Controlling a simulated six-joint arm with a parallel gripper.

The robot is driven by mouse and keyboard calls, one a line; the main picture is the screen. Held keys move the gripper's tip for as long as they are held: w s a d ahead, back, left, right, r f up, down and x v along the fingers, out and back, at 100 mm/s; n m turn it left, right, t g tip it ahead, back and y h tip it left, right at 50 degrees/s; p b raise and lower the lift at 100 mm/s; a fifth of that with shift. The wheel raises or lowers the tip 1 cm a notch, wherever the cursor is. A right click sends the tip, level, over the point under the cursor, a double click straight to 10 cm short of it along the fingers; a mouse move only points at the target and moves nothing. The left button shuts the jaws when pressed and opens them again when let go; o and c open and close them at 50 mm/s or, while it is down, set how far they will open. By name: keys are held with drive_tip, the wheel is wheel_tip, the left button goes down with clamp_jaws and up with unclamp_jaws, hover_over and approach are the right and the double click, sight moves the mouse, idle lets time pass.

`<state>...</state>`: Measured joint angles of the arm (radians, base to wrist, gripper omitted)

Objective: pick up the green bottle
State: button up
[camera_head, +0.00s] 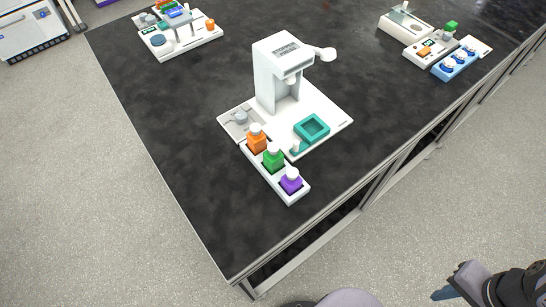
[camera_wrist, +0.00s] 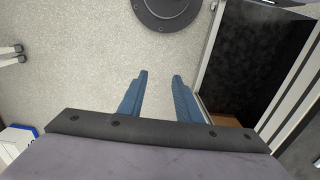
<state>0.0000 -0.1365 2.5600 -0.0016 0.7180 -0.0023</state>
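The green bottle (camera_head: 273,159) has a white cap and stands upright in the middle slot of a white rack (camera_head: 267,178) on the dark bench. An orange bottle (camera_head: 256,141) is in the slot behind it and a purple bottle (camera_head: 291,182) in the slot in front. My gripper (camera_head: 447,294) is at the lower right of the head view, out over the floor and well apart from the bench rack. In the wrist view its two blue fingers (camera_wrist: 159,92) are spread, with only floor between them. The bottles are not in the wrist view.
The dark bench (camera_head: 190,130) is clear to the rack's left. More equipment (camera_head: 456,62) stands at the bench's far right. The bench's front edge lies between my gripper and the rack.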

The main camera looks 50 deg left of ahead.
drive_tip(key=shift+o, duration=1)
